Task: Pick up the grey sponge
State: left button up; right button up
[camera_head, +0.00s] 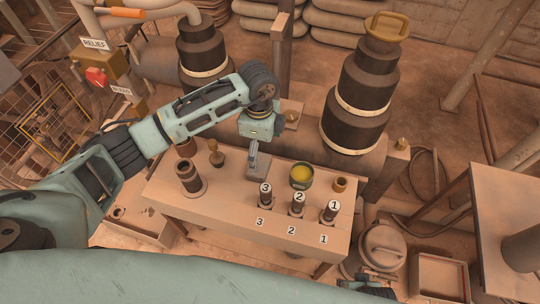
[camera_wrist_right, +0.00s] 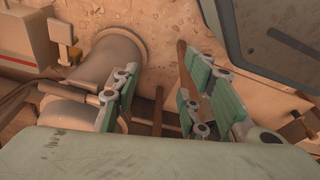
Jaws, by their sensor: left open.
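The grey sponge (camera_head: 259,168) appears as a small grey block on the tan table (camera_head: 205,211), behind the numbered row. My left gripper (camera_head: 253,156) comes down from above at the block's back edge. It is open, and its fingers partly cover the block. I cannot tell whether they touch it. My right gripper (camera_wrist_right: 158,85) shows in the right wrist view with its fingers apart and nothing between them. The sponge is not seen there.
Numbered dark pieces 3 (camera_head: 265,198), 2 (camera_head: 297,205) and 1 (camera_head: 329,212) stand along the table's front. A green tin with yellow contents (camera_head: 301,176) is right of the block. A dark cylinder (camera_head: 190,178) stands left. Tall stepped columns rise behind.

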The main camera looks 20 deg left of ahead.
aim_at(259, 163)
pick_arm(q)
jog(key=shift+s+a+f, duration=0.1)
jog(key=shift+s+f, duration=0.1)
jog(key=shift+f, duration=0.3)
jog(key=f, duration=0.3)
jog(key=f+b, duration=0.1)
jog(key=f, duration=0.1)
jog(key=shift+s+a+f, duration=0.2)
jog(key=shift+s+f, duration=0.05)
jog(key=shift+s, duration=0.05)
jog(key=shift+f, duration=0.45)
pick_arm(e)
jog(key=r, duration=0.1)
jog(key=w+r, duration=0.1)
jog(key=r, duration=0.2)
jog(key=shift+w+a+r, duration=0.2)
jog(key=shift+w, duration=0.05)
pick_arm(q)
jog(key=shift+c, duration=0.5)
jog(key=c, duration=1.1)
jog(key=shift+r, duration=0.15)
